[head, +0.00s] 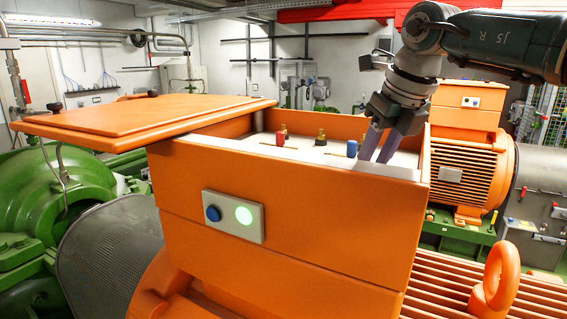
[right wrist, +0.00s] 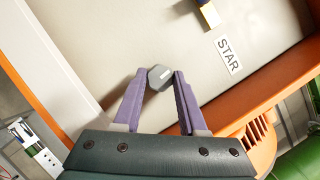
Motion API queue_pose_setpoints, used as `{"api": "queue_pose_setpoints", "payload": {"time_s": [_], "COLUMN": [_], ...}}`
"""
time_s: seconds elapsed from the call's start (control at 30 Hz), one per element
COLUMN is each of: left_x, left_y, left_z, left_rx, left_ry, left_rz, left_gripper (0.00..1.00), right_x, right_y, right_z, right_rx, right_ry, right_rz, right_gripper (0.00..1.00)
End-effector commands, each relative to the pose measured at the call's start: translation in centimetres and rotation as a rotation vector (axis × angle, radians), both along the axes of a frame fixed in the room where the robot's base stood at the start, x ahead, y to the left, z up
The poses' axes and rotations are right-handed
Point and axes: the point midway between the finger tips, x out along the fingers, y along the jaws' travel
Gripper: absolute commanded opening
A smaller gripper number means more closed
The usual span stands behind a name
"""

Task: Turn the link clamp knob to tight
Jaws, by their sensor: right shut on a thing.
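The link clamp knob appears to be the dark grey faceted knob (right wrist: 160,77) with a pale mark on its top, in the right wrist view. My right gripper (head: 377,156) reaches down into the open orange box (head: 290,213) at its right end. Its two purple fingers are shut on the knob, one on each side, as the right wrist view shows. In the head view the knob is not distinguishable by the fingers. A STAR label (right wrist: 228,54) lies on the pale panel to the right of the knob. My left gripper is not in view.
An orange lid (head: 140,116) lies across the box's left end. Inside stand a red terminal (head: 280,138), a black-topped brass one (head: 321,138) and a blue one (head: 352,149).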

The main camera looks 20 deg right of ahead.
Motion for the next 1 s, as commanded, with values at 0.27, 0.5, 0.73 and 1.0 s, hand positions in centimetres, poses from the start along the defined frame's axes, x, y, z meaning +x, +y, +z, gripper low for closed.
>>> {"api": "queue_pose_setpoints", "payload": {"time_s": [0.27,0.5,0.73,1.0], "left_x": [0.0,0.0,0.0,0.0], "left_y": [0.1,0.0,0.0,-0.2], "left_z": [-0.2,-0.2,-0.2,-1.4], "left_rx": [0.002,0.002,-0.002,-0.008], "left_ry": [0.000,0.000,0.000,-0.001], "left_rz": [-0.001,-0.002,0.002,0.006], "left_gripper": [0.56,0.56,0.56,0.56], "right_x": [0.0,0.0,0.0,-0.4], "right_y": [0.0,0.0,0.0,0.0], "right_z": [0.1,0.1,0.0,0.9], "right_rx": [0.001,0.001,0.001,0.001], "right_ry": [-0.001,-0.001,-0.001,-0.004], "right_rz": [-0.022,-0.021,-0.020,-0.020], "right_gripper": [0.00,0.61,0.71,0.71]}}
